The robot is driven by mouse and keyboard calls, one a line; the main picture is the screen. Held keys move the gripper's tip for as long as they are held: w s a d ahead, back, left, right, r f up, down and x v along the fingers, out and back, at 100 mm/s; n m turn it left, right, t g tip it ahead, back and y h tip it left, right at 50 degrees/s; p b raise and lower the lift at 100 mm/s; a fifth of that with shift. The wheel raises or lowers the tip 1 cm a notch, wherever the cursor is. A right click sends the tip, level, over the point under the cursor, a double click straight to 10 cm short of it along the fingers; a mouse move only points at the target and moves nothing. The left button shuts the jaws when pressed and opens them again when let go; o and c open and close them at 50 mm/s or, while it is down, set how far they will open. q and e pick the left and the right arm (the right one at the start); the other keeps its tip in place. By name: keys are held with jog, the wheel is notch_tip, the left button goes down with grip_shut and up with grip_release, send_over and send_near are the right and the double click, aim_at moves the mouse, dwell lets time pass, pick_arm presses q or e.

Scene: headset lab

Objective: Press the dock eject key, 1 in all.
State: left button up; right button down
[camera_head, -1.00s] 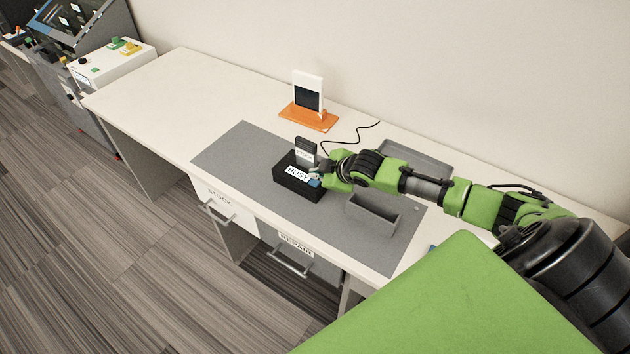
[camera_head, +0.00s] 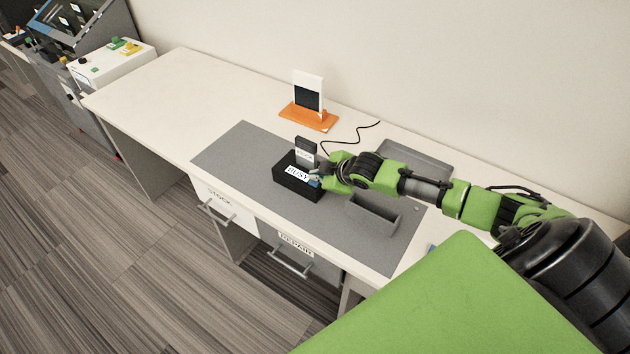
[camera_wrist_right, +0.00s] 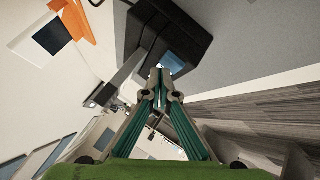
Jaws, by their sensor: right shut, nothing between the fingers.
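The black dock (camera_head: 287,188) stands on the grey mat, with a white "BUSY" label on top and a dark upright unit (camera_head: 306,147) in its back part. In the right wrist view the dock (camera_wrist_right: 188,30) is at the top, with the light-blue eject key (camera_wrist_right: 174,64) on its near face side. My right gripper (camera_head: 318,176) is shut and empty, its tips at the dock's right end, over or against the key; I cannot tell if they touch. In the wrist view its closed tips (camera_wrist_right: 160,82) are just below the key. My left gripper is out of view.
An open grey bin (camera_head: 373,216) sits on the mat (camera_head: 240,150) right of the dock. A grey tray (camera_head: 425,158) lies behind my right arm. An orange stand (camera_head: 309,117) with a white device is at the back, with a black cable nearby.

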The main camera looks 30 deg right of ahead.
aim_at(316, 183)
jog(key=shift+f, duration=0.6)
dwell(0.9)
jog(key=shift+s, duration=0.1)
jog(key=shift+r+p, duration=0.75)
jog(key=shift+r, duration=0.15)
notch_tip(316, 183, up, 5)
jog(key=p, duration=0.5)
jog(key=shift+r, duration=0.15)
dwell(0.4)
